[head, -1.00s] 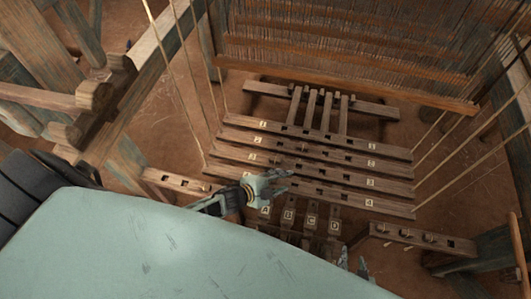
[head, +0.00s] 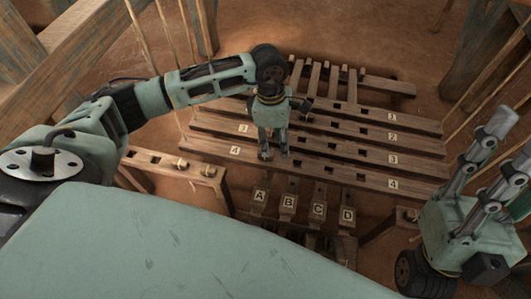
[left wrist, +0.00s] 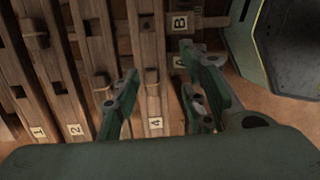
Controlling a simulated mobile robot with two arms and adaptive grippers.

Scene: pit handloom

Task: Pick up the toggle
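Small wooden toggles sit in the left side rack, one (head: 183,163) near its middle and another (head: 207,170) near its right end. My left gripper (head: 275,155) points down over the bar labelled 4 (head: 318,172). My right gripper (head: 508,140) is at the right edge, fingers apart and empty.
Slotted bars labelled 1 to 4 cross the middle. Treadles labelled A to D (head: 289,203) lie in front of them. A right side rack (head: 405,215) is partly hidden by my right arm. Cords and a timber frame (head: 80,60) stand at left.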

